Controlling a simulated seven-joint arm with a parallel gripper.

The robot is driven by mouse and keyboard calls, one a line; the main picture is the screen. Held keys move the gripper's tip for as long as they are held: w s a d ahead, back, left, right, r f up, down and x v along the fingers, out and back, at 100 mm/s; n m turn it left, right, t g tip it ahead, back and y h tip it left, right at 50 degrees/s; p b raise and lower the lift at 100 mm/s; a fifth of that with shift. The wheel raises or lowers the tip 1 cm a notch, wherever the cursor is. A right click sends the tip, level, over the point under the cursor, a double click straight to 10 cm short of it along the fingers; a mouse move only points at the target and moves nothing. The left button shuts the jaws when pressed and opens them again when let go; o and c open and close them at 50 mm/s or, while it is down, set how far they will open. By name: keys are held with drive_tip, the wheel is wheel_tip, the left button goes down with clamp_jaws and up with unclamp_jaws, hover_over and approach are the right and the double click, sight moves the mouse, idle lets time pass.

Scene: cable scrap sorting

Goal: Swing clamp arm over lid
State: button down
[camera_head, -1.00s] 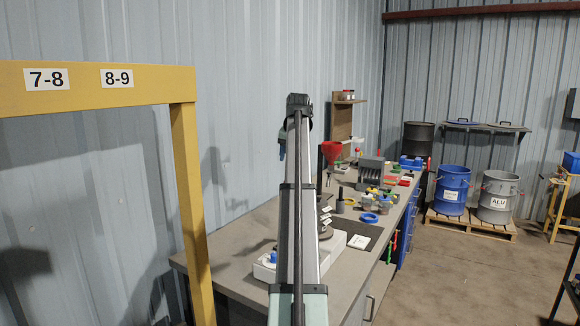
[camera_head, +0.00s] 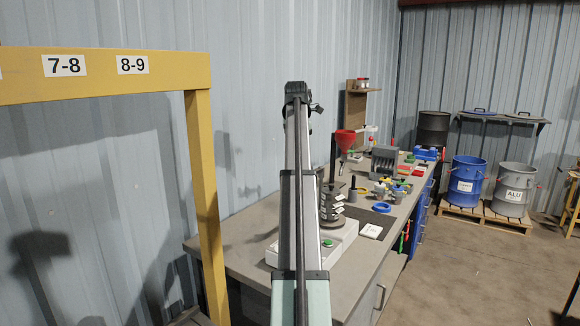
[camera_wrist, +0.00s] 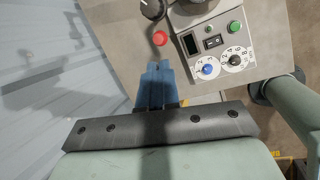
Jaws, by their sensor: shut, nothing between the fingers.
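My gripper (camera_wrist: 156,84) shows in the wrist view with its blue fingers together and nothing between them. It is over the grey bench, left of a control panel (camera_wrist: 213,48) with knobs and buttons. In the head view my raised arm hides the fingers. A stack of dark round pieces with white labels (camera_head: 331,212) stands on a white machine base (camera_head: 343,240) beside my arm, partly hidden by it. I cannot make out a clamp arm or a lid on the stack.
A yellow frame (camera_head: 203,180) stands at the left. The bench (camera_head: 240,238) carries a red funnel (camera_head: 345,139), a blue ring (camera_head: 381,207) and small containers further back. Blue (camera_head: 467,184) and grey (camera_head: 513,190) drums stand on a pallet. The floor right of the bench is clear.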

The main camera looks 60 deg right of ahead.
drive_tip(key=w+a+f+m+g+h, duration=0.1)
drive_tip(key=w+a+m+g, duration=0.35)
drive_tip(key=m, duration=1.05)
drive_tip(key=w+f+m+g+h, duration=0.2)
drive_tip(key=w+m, duration=0.6)
drive_tip(key=m, duration=0.7)
drive_tip(key=s+d+f, duration=0.6)
drive_tip(key=s, duration=0.1)
drive_tip(key=shift+s+d+f, duration=0.15)
drive_tip(key=shift+d+f, duration=0.1)
drive_tip(key=shift+f, duration=0.05)
